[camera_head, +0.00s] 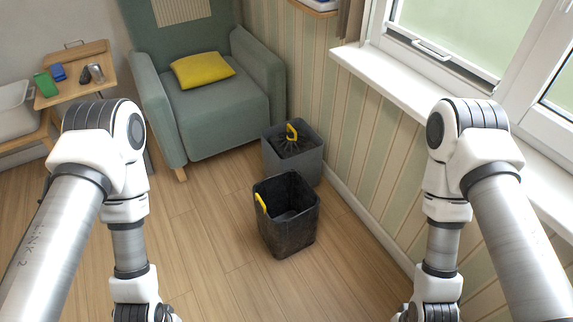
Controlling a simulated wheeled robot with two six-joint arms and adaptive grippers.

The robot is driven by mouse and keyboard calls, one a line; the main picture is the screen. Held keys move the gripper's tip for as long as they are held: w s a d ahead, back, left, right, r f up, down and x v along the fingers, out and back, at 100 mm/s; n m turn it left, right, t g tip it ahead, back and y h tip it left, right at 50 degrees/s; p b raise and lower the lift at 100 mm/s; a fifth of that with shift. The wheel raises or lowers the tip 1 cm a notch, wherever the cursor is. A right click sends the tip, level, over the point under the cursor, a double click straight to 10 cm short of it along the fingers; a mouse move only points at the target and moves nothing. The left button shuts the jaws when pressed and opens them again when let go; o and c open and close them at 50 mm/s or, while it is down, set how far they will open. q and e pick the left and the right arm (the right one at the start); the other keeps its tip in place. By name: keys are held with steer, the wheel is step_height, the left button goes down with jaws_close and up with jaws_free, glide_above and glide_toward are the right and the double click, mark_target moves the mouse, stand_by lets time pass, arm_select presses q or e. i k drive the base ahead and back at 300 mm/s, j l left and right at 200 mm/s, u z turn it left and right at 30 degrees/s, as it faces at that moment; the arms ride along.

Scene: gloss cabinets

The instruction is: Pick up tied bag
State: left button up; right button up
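A black tied bag (293,146) with a yellow tie loop (292,132) sits in a grey bin (307,166) near the striped wall. Its gathered top shows at the bin's opening; the rest is hidden inside. A second, darker bin (287,232) stands in front of it, with a black liner and a yellow strip (261,204) at its left rim. My two arms come down at the left and right of the view.
A green armchair (215,120) with a yellow cushion (202,70) stands behind the bins. A small wooden table (75,92) with several small items is at the left. A white window sill (400,84) runs along the right. The wooden floor (205,245) left of the bins is clear.

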mark_target(291, 142)
steer(key=i+j+z, duration=0.1)
steer(key=z, duration=0.3)
steer(key=i+j+z, duration=0.1)
steer(key=z, duration=0.3)
steer(key=i+j+z, duration=0.2)
steer(key=z, duration=0.15)
steer(key=i+j+z, duration=0.1)
steer(key=z, duration=0.3)
steer(key=i+j+z, duration=0.15)
steer(key=j, duration=0.75)
steer(key=i+j+z, duration=0.2)
steer(key=j, duration=0.7)
steer(key=k, duration=0.15)
